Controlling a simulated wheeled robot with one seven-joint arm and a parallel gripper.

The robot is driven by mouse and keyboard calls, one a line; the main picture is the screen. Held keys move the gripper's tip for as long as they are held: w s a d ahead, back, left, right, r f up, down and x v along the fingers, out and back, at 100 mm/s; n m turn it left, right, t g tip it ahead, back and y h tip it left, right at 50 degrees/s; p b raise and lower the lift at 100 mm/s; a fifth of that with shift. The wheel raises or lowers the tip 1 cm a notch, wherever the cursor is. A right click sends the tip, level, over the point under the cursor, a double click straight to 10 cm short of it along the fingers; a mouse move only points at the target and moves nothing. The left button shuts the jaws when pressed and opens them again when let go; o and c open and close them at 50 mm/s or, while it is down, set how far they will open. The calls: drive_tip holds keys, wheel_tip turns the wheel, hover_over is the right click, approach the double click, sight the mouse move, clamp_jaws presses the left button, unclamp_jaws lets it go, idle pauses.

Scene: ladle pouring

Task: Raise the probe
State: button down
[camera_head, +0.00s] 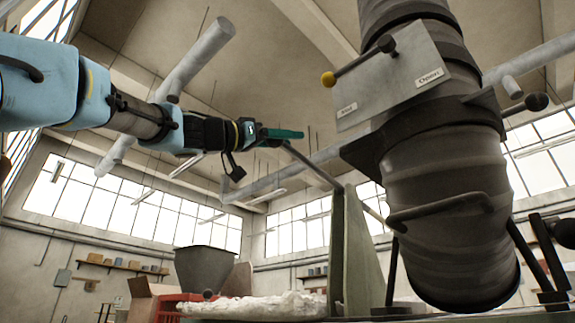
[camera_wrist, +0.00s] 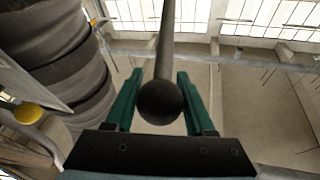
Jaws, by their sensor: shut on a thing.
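The probe (camera_head: 313,165) is a thin grey rod. In the head view it slopes down to the right from my gripper (camera_head: 300,134) to the top of an upright grey-green plate (camera_head: 347,250). My gripper's green fingers are at the probe's upper end. In the wrist view the rod (camera_wrist: 166,45) ends in a dark ball (camera_wrist: 160,102) between the two fingers of my gripper (camera_wrist: 158,74). The fingers are shut on this end. The probe's far end is not clear behind the plate and the big ribbed cylinder.
A large ribbed grey cylinder (camera_head: 447,185) stands close on the right, carrying a labelled plate (camera_head: 395,78) and a yellow-knobbed lever (camera_head: 328,79). It also shows in the wrist view (camera_wrist: 62,50). A grey hopper (camera_head: 205,270) and red crate (camera_head: 165,305) stand lower left. Air above my gripper looks free.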

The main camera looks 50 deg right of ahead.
sight(287, 149)
drive_tip(key=shift+w+a+f+b, duration=0.1)
drive_tip(key=shift+a+f+b, duration=0.1)
drive_tip(key=shift+f+b, duration=0.8)
drive_tip(key=shift+a+f+b, duration=0.15)
drive_tip(key=shift+f+b, duration=0.45)
drive_tip(key=shift+b, duration=0.75)
drive_tip(key=shift+c, duration=1.4)
unclamp_jaws()
drive_tip(key=shift+a+r, duration=0.1)
drive_tip(key=shift+r, duration=0.05)
drive_tip(key=b+v, duration=0.4)
drive_tip(key=v, duration=0.7)
drive_tip(key=shift+f+g+b, duration=0.2)
drive_tip(key=shift+g+b, duration=0.1)
drive_tip(key=shift+b, duration=0.1)
